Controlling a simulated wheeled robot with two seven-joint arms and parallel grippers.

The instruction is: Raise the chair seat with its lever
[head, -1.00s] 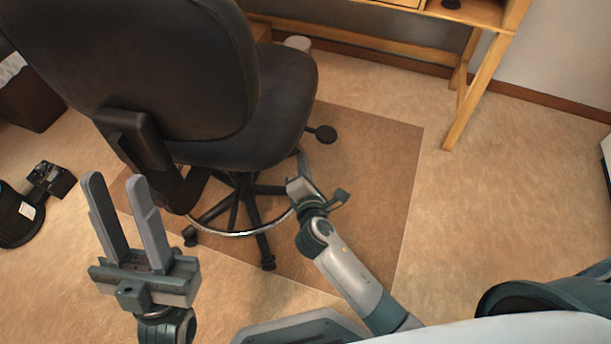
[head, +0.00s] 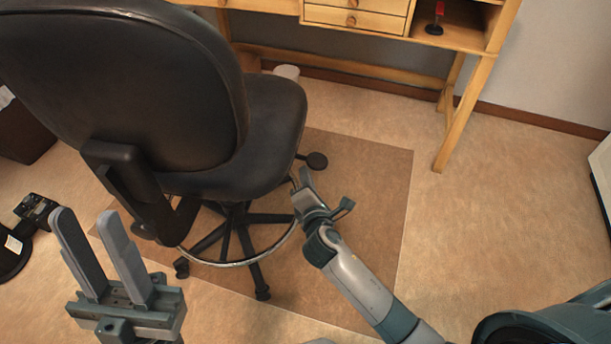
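The office chair has a black backrest (head: 120,90) and a black seat (head: 270,130), above a dark wheeled base with a pale foot ring (head: 235,263). A black lever with a round paddle (head: 317,160) sticks out to the right from under the seat. My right gripper (head: 303,176) is just below and left of the paddle, beside the seat's underside. It is seen edge-on, so its finger gap and any contact with the lever are unclear. My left gripper (head: 88,216) is open and empty, its fingers pointing up, in front of the chair at lower left.
A wooden desk (head: 375,25) stands behind, its right leg (head: 462,125) reaching the floor. The chair stands on a brown floor mat (head: 375,200). A dark bin (head: 22,130) and a black device (head: 35,210) are at left. Floor at right is clear.

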